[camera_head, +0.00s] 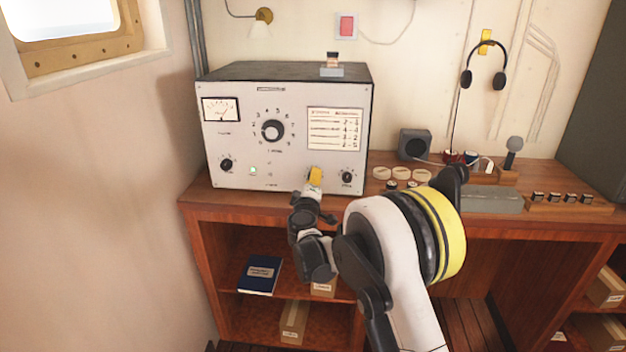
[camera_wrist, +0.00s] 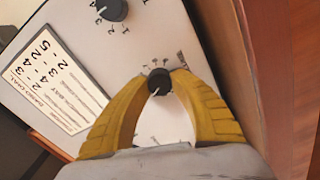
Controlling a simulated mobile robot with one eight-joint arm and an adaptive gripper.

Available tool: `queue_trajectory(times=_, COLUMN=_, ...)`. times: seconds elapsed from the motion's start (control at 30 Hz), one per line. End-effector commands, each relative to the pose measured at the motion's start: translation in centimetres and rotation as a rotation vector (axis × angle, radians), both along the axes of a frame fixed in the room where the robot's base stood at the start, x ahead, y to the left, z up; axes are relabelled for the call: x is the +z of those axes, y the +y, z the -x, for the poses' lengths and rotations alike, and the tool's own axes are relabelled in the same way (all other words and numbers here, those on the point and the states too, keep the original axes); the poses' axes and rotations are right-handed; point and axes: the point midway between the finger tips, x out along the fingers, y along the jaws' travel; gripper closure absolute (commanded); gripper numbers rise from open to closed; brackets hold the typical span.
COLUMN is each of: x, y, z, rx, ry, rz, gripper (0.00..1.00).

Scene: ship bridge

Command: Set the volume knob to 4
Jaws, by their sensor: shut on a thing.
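The grey radio set (camera_head: 225,140) stands on the wooden desk, its panel facing me. My gripper's yellow fingers (camera_head: 315,178) are at the lower right of this panel. In the wrist view the fingers (camera_wrist: 160,79) are shut on a small black knob (camera_wrist: 158,84), one on each side, with a white pointer mark toward the lower edge. Small marks ring the knob; I cannot read the numbers or its label. In the head view the gripper hides this knob. Another small knob (camera_head: 347,177) is just right of the gripper, and one (camera_head: 226,165) is at the lower left.
A speaker (camera_head: 414,145) and round tins (camera_head: 402,174) stand to the right.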

Motion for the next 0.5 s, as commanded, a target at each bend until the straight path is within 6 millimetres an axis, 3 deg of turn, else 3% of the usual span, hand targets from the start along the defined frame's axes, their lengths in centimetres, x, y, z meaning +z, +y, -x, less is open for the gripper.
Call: queue_trajectory(times=0.5, x=0.03, y=0.01, z=-0.02, rx=0.0, ry=-0.006, rz=-0.185, gripper=1.0)
